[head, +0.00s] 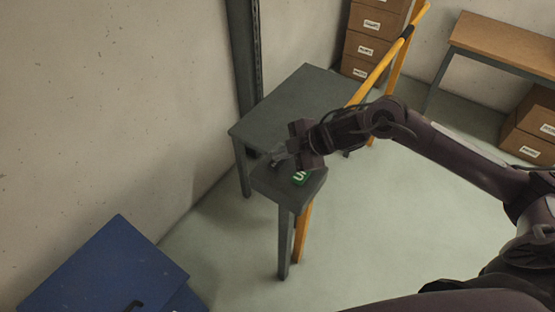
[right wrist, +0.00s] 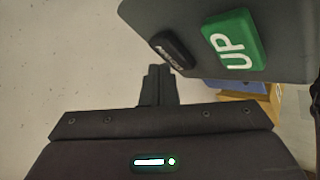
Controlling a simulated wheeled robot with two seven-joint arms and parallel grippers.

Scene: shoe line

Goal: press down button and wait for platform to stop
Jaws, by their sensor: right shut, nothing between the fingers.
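The grey control panel (head: 312,187) stands on a leg at the near end of the grey platform (head: 300,100). It carries a green UP button (head: 300,178), which also shows large in the right wrist view (right wrist: 234,42). Beside it is a black button (right wrist: 171,48) with a small label that is hard to read. My right gripper (head: 279,158) is over the panel. Its shut, empty fingers (right wrist: 157,72) end close to the black button; I cannot tell whether they touch it. My left gripper is not in view.
A yellow rail (head: 375,70) runs along the platform's right side. A dark post (head: 243,55) stands at the wall behind it. Labelled cardboard boxes (head: 370,48) are stacked at the back. A wooden-topped table (head: 505,42) stands at right, and a blue box (head: 105,268) at lower left. The floor right of the platform is clear.

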